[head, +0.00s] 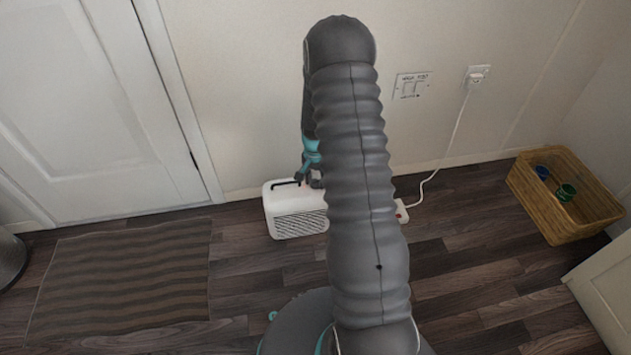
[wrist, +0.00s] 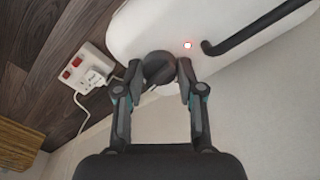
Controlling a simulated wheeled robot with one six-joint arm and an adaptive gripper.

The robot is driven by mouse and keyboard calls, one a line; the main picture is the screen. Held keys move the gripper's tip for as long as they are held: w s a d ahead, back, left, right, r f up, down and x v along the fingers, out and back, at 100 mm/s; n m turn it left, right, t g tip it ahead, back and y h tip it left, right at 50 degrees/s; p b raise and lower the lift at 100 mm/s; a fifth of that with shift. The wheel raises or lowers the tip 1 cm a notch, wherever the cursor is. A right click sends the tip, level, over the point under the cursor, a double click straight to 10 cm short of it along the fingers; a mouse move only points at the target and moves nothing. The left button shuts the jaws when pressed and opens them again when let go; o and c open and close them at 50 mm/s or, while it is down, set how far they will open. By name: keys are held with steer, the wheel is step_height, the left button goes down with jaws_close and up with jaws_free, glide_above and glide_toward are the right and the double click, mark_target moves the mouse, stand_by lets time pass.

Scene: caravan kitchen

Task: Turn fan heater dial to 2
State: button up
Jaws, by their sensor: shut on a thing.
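The white fan heater (head: 291,208) stands on the floor against the wall in the head view, with a dark carry handle and a grille on its front. In the wrist view its white top (wrist: 220,28) shows with a lit red light and the dark handle. The round dark dial (wrist: 159,68) sits between the fingertips of my gripper (wrist: 160,84), which is shut on it. Dial markings cannot be made out. In the head view my gripper (head: 309,180) is at the heater's top, and my arm hides the heater's right side.
A white power strip (wrist: 87,76) with a plug and red switches lies beside the heater. A cord runs up to a wall socket (head: 478,75). A wicker basket (head: 540,207) stands at right, a striped mat (head: 120,275) at left. Floor between mat and heater is clear.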

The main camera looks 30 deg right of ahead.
mark_target(315, 180)
steer(key=m, duration=0.3)
steer(key=shift+f+m+b, duration=0.1)
steer(key=shift+m+b, duration=0.2)
steer(key=shift+b, duration=0.1)
steer(key=shift+m+b, duration=0.3)
steer(key=shift+m, duration=1.5)
steer(key=o, duration=1.2)
steer(key=shift+c, duration=0.2)
step_height(315, 180, up, 12)
